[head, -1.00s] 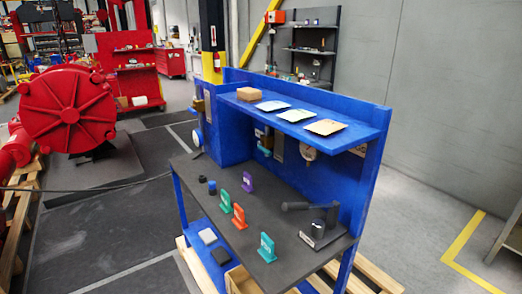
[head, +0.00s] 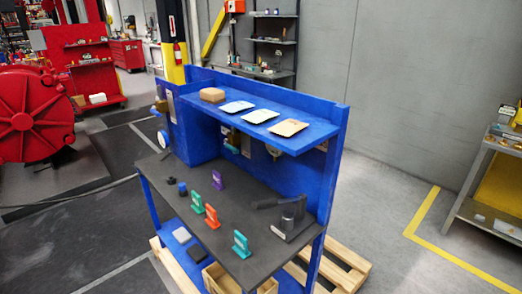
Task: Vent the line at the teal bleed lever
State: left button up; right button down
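A blue workbench (head: 335,180) with a dark top stands in the middle of the head view. Two small teal upright pieces with pale labels stand on it, one (head: 197,203) nearer the left and one (head: 241,244) near the front edge. An orange piece (head: 212,216) stands between them and a purple piece (head: 218,180) stands behind. Brass-coloured fittings with a small teal part (head: 232,138) show on the back panel under the shelf. I cannot tell which teal thing is the bleed lever. Neither of my grippers is in view.
A dark tool-like device (head: 290,222) sits at the bench's right end. The blue shelf (head: 305,146) carries a brown box (head: 212,95) and several trays, overhanging the back. Wooden pallets (head: 345,268) lie around the bench's base. Grey floor (head: 385,215) is open to the right.

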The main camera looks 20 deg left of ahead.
aim_at(227, 145)
jog(key=i+j+z, duration=0.1)
jog(key=j+z, duration=0.35)
jog(key=j, duration=0.25)
jog(key=j+z, duration=0.5)
jog(key=j, duration=0.15)
